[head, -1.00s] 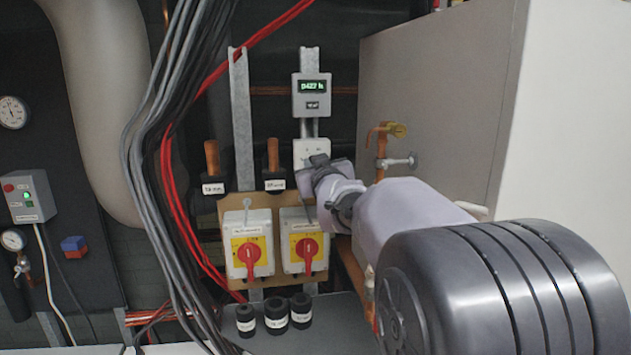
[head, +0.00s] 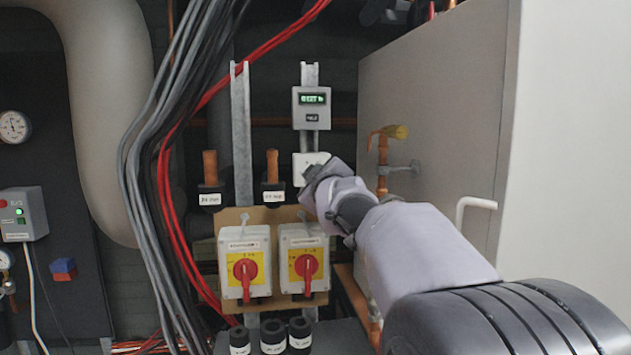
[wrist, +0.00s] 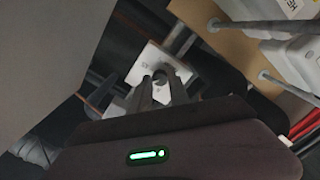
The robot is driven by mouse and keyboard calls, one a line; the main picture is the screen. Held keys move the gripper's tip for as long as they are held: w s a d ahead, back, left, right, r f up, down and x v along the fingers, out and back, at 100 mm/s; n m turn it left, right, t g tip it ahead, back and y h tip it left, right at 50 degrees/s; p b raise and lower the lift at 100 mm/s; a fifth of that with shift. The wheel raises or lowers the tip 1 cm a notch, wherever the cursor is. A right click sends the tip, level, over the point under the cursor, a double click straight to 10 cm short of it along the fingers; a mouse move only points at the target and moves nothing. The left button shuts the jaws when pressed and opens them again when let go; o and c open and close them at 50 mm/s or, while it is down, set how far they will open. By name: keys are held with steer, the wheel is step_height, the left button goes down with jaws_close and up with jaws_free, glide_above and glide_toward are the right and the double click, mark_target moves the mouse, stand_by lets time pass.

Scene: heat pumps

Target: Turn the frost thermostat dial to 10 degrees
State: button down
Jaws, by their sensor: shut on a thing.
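The frost thermostat is a small white box (head: 304,164) on a metal rail, below a grey meter. My gripper (head: 316,180) is in front of its lower right part and hides its dial in the head view. In the wrist view the white thermostat face (wrist: 148,66) is tilted, with a small dark round dial (wrist: 160,77) on it. The two fingers of my gripper (wrist: 161,84) stand on either side of this dial, shut on it. The scale marks are too small to read, so the dial's setting cannot be told.
A grey meter with a green display (head: 312,108) is just above. Two yellow-and-white isolators with red handles (head: 245,270) sit below. Red and grey cables (head: 150,170) hang left.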

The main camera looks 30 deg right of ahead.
stand_by(0.4)
steer(key=c, duration=1.2)
jaws_free()
steer(key=shift+c, duration=0.2)
steer(key=v, duration=1.7)
steer(key=s+a+f+m+g+y+b, duration=0.1)
steer(key=s+a+f+m+g+b, duration=0.2)
steer(key=f, duration=0.6)
steer(key=s+a+f+m+g+y+b, duration=0.15)
steer(key=s+f+b, duration=0.3)
steer(key=f, duration=0.55)
steer(key=s+a+f+m+g+b, duration=0.15)
steer(key=a+f+b, duration=0.25)
steer(key=f, duration=0.5)
steer(key=s+a+f+m+g+y+b, duration=0.2)
steer(key=s+a+f, duration=0.3)
steer(key=f, duration=0.5)
steer(key=s+a+f+m+g+y+b, duration=0.2)
steer(key=s+a+f+b, duration=0.3)
steer(key=s+f, duration=0.5)
steer(key=shift+f+m+g, duration=0.35)
steer(key=shift+m+g, duration=0.05)
steer(key=shift+g, duration=0.4)
